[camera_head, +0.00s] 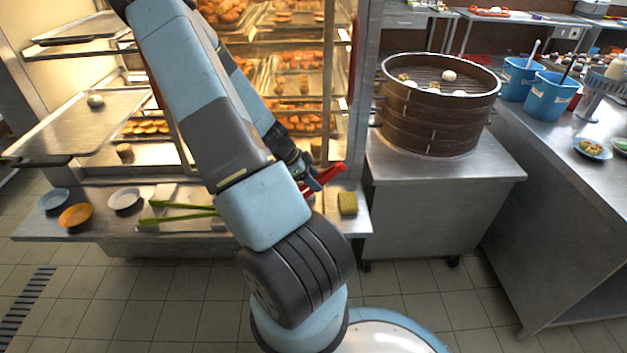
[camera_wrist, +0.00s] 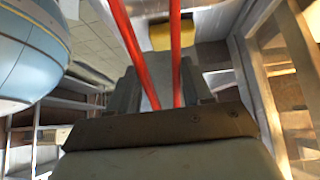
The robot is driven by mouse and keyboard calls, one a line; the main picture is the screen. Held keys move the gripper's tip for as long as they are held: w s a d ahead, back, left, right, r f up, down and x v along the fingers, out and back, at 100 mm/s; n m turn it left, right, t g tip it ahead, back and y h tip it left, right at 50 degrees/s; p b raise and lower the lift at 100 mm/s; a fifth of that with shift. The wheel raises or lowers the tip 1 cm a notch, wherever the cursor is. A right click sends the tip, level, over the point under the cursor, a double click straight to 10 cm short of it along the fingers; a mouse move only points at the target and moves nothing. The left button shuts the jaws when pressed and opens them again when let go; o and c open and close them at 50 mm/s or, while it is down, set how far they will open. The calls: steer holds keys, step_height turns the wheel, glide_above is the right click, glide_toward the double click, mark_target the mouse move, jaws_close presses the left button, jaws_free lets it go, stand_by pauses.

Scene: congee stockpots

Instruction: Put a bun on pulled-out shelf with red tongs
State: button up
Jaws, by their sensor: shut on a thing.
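My gripper (camera_head: 306,182) is shut on the red tongs (camera_head: 329,176), low in front of the display cabinet. In the wrist view the two red arms of the tongs (camera_wrist: 177,50) run up between my fingers (camera_wrist: 160,90); their tips are out of that view. No bun shows between them. White buns (camera_head: 449,75) lie in the round bamboo steamer (camera_head: 432,125) to the right.
Green tongs (camera_head: 180,211), small plates (camera_head: 75,215) and a yellow sponge (camera_head: 347,203) lie on the low ledge; the sponge also shows in the wrist view (camera_wrist: 172,37). Another tray (camera_head: 80,28) juts out above the shelf. Blue containers (camera_head: 550,97) stand on the right counter.

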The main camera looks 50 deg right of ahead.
steer(key=c, duration=0.3)
steer(key=shift+r, duration=0.25)
steer(key=shift+c, duration=0.2)
steer(key=shift+r, duration=5.75)
